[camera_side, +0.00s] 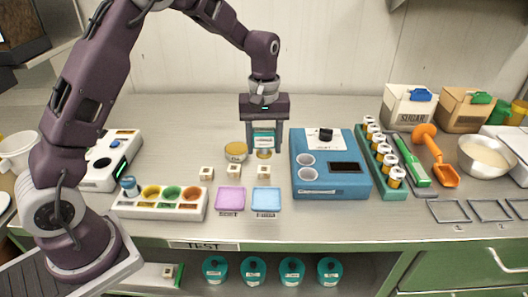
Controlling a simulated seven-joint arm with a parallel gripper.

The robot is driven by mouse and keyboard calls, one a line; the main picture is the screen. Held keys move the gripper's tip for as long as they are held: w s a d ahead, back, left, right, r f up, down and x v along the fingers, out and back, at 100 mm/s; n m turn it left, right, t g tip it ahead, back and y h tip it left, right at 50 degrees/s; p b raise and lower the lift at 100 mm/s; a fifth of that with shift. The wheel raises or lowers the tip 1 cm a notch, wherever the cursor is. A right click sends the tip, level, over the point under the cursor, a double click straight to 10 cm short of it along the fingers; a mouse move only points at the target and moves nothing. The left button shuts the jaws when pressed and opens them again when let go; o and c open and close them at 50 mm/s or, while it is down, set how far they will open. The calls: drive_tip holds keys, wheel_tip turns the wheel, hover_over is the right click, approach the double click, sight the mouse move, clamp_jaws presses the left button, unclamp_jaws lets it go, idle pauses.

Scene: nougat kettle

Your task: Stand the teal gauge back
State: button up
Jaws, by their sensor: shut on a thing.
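My gripper (264,148) points straight down over the back middle of the counter. Its fingers are shut on the teal gauge (264,138), which shows as a teal body between them. A small yellowish round piece (264,154) shows just below the gauge; I cannot tell if it is part of it or a separate thing. I also cannot tell whether the gauge touches the counter.
The blue device (330,188) is close right. Small cream blocks (235,171), a purple tray (231,198) and a light blue tray (266,199) lie in front.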

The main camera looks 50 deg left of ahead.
drive_tip(key=shift+r, duration=0.6)
